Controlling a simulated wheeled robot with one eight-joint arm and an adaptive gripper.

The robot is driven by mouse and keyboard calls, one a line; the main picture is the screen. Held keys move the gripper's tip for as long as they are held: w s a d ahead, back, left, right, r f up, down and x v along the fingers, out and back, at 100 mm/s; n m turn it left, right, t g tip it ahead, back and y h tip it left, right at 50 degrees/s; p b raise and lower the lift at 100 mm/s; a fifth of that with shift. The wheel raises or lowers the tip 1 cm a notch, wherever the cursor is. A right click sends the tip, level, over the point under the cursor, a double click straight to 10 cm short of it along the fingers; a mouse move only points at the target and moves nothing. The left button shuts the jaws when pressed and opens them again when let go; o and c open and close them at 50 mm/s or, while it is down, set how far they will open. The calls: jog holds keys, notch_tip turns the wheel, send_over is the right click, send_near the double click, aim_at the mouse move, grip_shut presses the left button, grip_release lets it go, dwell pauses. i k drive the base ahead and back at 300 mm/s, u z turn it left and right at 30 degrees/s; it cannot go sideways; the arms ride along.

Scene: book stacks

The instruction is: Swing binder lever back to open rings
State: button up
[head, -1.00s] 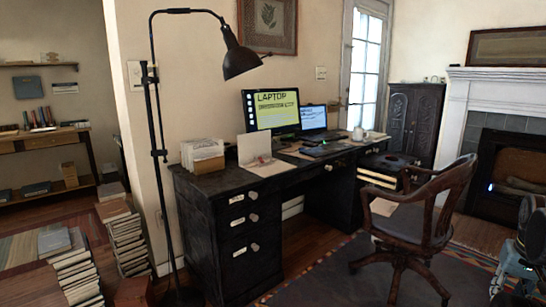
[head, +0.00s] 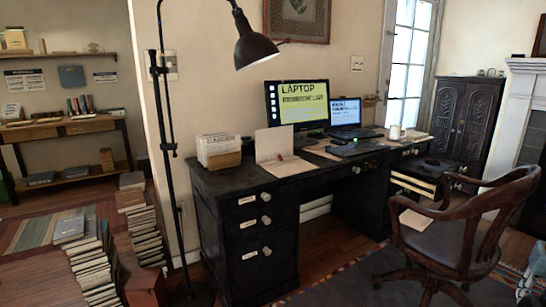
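An open white folder-like thing (head: 286,166), possibly the binder, lies on the black desk (head: 244,185) near its left end. One cover stands upright at the back and the other part lies flat toward the front. A small reddish mark shows near its middle. Rings and a lever are too small to make out from here. My gripper is not in view, and nothing is seen touching the folder.
A box of cards (head: 218,151) stands left of the folder. A monitor (head: 297,104), laptop (head: 346,114) and mug (head: 394,132) are farther right. A floor lamp (head: 170,150) and book stacks (head: 95,268) stand left of the desk; a wooden chair (head: 455,235) stands at the right front.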

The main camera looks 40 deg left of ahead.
aim_at(281, 159)
jog(key=u, duration=1.75)
jog(key=i, duration=1)
jog(key=z, duration=0.05)
